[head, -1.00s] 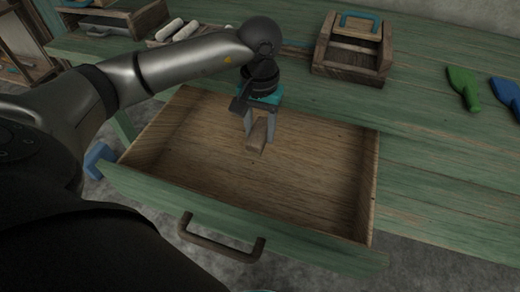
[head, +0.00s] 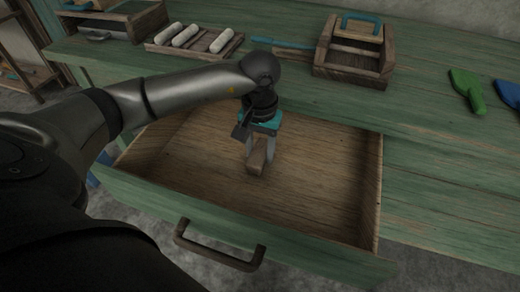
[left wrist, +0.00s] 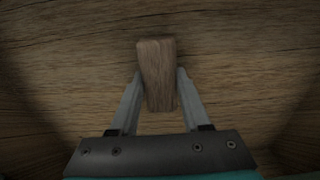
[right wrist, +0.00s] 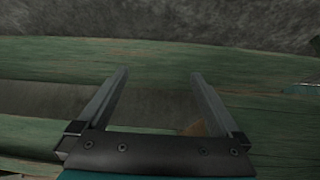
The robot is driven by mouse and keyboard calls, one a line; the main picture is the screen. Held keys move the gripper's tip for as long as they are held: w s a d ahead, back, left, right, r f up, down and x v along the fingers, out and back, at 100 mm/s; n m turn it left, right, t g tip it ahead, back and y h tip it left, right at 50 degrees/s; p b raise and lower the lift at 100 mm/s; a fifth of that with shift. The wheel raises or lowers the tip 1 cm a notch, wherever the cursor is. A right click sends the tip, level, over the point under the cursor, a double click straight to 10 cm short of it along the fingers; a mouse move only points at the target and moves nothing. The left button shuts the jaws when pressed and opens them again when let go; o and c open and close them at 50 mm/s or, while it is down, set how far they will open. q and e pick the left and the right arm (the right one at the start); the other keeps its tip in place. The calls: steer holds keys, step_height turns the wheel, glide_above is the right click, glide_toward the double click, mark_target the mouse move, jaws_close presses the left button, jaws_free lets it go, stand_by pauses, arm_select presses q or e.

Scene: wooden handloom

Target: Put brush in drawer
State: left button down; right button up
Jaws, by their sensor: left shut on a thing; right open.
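The open drawer (head: 372,190) has a green front and a bare wooden inside. My left gripper (head: 259,158) reaches down into it, shut on a small brown wooden block, which I take to be the brush (head: 256,166). In the left wrist view the brush (left wrist: 157,80) sits between both fingers, over the drawer's wooden floor (left wrist: 240,60). No bristles show, and I cannot tell whether it touches the floor. My right gripper (right wrist: 160,75) is open and empty in its own wrist view, above green boards. It is outside the head view.
On the green table stand a wooden tray with white rolls (head: 196,40), a wooden box with a teal handle (head: 352,50), and a green brush-like tool (head: 467,90) beside a blue one (head: 508,92). The drawer's right part is empty. Its dark handle (head: 218,247) sticks out in front.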

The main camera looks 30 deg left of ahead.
mark_target(260, 150)
arm_select(q)
steer(key=shift+f, duration=0.1)
steer(key=shift+c, duration=1.8)
jaws_free()
arm_select(e)
steer(key=shift+w+a, duration=0.1)
steer(key=shift+w, duration=0.05)
arm_select(q)
steer(key=shift+r, duration=0.2)
step_height(260, 150, up, 3)
steer(key=shift+r+p, duration=0.15)
steer(key=shift+p, duration=0.8)
step_height(260, 150, up, 7)
steer(key=p, duration=0.2)
steer(key=shift+p, duration=0.3)
steer(key=shift+r+p, duration=0.35)
steer(key=shift+r, duration=0.5)
arm_select(e)
step_height(260, 150, down, 8)
steer(key=s+d+g, duration=0.1)
steer(key=s+g, duration=0.1)
steer(key=shift+s+d+f+g+h, duration=0.25)
steer(key=shift+s+d+g+h, duration=0.05)
steer(key=shift+s+d+h, duration=0.1)
